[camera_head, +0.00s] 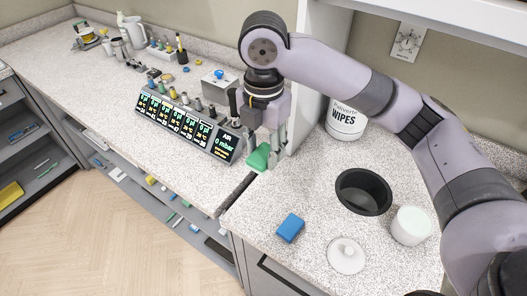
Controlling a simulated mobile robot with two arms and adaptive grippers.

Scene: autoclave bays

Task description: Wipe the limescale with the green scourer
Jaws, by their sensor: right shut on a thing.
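The green scourer (259,157) is at the fingertips of my right gripper (270,140), beside the right end of the display unit. The gripper points down and is shut on the scourer, close over the speckled counter (290,190). I cannot tell whether the scourer touches the counter. I cannot make out the limescale on the light speckled surface. My left gripper is not in view.
A blue sponge (290,228), a white lid (346,255), a black open pot (363,191), a white cup (411,225) and a wipes tub (346,120) stand on the right counter. The display unit (188,125) lies left.

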